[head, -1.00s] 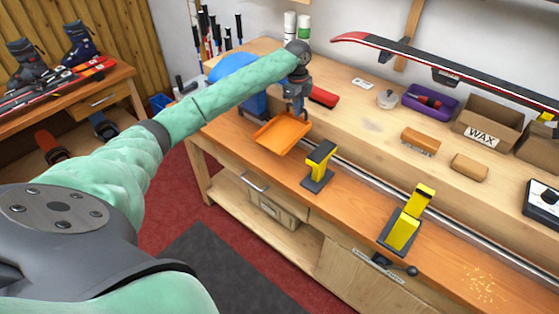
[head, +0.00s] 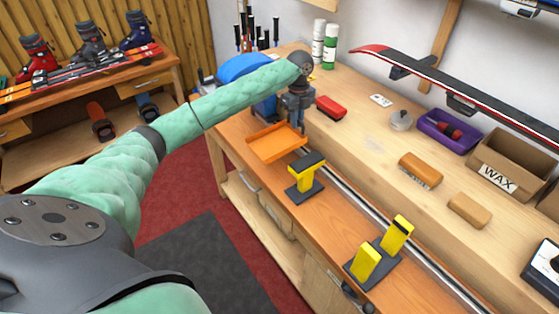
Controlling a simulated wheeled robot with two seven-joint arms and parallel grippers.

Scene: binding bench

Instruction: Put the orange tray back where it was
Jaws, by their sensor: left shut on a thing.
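The orange tray (head: 272,144) is a shallow, empty tray at the left end of the workbench, over the lower orange-brown front strip. My left gripper (head: 301,128) points down at the tray's far right edge and is shut on it. The tray looks about level; I cannot tell whether it touches the bench. My right gripper is not in view.
A yellow-and-black ski vise (head: 305,172) stands just right of the tray, and a second one (head: 380,252) stands nearer. A metal rail (head: 345,188) runs along the bench. A red block (head: 331,108) and a blue object (head: 243,68) are close to the gripper.

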